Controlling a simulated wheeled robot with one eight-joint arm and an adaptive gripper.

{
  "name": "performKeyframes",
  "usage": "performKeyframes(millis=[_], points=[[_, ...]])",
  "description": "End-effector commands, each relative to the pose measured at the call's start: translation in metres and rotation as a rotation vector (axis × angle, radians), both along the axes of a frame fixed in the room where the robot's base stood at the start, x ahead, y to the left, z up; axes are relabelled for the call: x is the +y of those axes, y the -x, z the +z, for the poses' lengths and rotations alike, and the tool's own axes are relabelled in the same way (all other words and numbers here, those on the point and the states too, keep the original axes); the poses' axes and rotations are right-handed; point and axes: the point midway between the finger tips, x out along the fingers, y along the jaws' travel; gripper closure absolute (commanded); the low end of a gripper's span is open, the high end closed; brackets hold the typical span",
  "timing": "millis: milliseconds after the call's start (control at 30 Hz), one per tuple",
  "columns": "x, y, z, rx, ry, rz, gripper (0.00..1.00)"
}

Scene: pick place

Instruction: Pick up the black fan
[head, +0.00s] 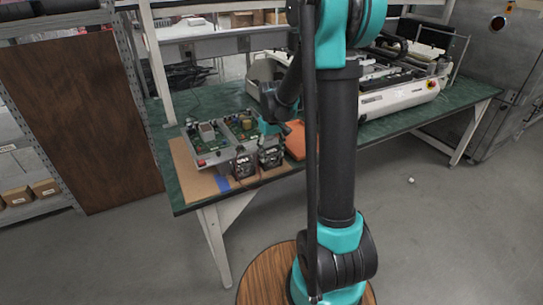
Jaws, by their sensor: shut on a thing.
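Two small black fans stand side by side near the front edge of the green table. The right black fan (270,158) is directly below my gripper (269,143), and the left black fan (243,167) is just beside it. My gripper points down and is shut on the right fan from above. The fingers are small and dark here, so their exact contact is hard to see. I cannot tell whether the held fan touches the surface below.
A tray of green circuit boards (207,153) lies right behind the fans on a brown board (193,181). An orange flat item (295,140) is to the right. A large white machine (400,98) fills the table's right back. The green tabletop (440,113) is bare at the right front.

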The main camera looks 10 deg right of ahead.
Motion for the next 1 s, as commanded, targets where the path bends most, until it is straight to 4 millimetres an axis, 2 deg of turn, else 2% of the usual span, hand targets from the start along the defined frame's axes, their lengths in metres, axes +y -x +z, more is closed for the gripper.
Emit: performKeyframes(millis=[167, 367, 800, 1000], points=[[0.0, 0.0, 0.012, 0.0, 0.0, 0.0, 0.63], [0.0, 0.0, 0.042, 0.0, 0.0, 0.0, 0.63], [0.0, 0.0, 0.149, 0.0, 0.0, 0.0, 0.63], [0.0, 0.0, 0.182, 0.0, 0.0, 0.0, 0.63]])
